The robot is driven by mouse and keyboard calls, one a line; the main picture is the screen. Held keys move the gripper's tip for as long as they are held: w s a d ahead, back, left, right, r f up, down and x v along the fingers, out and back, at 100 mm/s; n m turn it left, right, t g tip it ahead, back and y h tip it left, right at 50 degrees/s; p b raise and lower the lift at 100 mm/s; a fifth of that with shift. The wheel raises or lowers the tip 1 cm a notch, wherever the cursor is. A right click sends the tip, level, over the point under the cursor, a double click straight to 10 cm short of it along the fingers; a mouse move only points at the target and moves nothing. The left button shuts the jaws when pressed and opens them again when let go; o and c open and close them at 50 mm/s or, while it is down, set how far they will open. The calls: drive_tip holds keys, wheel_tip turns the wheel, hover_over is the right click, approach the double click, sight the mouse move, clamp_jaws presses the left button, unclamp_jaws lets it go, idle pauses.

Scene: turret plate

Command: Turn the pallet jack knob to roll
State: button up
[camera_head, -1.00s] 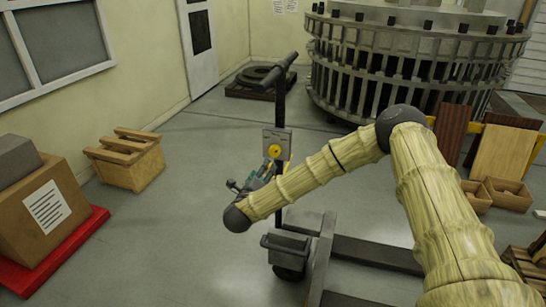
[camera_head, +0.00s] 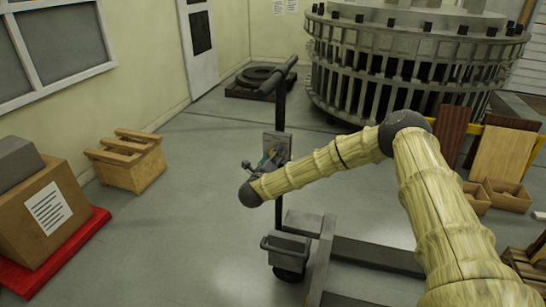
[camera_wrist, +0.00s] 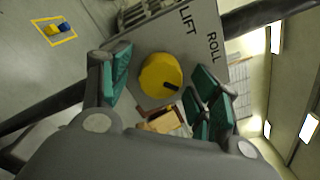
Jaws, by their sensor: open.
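The pallet jack (camera_head: 280,108) stands on the floor with its upright column and T-handle. A grey panel (camera_head: 284,140) is on the column. In the wrist view the panel (camera_wrist: 210,22) carries the words LIFT and ROLL. The round yellow knob (camera_wrist: 158,72) sits on it, with a dark mark at its lower right edge, away from both words in the picture. My gripper (camera_wrist: 163,80) is open, its teal pads on either side of the knob in the picture. I cannot tell whether they touch it. In the head view my gripper (camera_head: 269,160) is at the panel and mostly hides the knob.
The jack's forks (camera_head: 370,254) reach right, under my arm. A wooden crate (camera_head: 128,165) and a carton on a red pallet (camera_head: 50,250) stand at left. A large grey turret ring (camera_head: 400,60) is behind. The floor between crate and jack is clear.

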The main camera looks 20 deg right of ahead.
drive_tip(key=c, duration=1)
drive_tip(key=shift+n, duration=0.3)
drive_tip(key=n+b, duration=0.2)
drive_tip(key=n, duration=0.7)
drive_tip(key=shift+f+n, duration=0.1)
drive_tip(key=shift+n, duration=0.2)
drive_tip(key=o, duration=1)
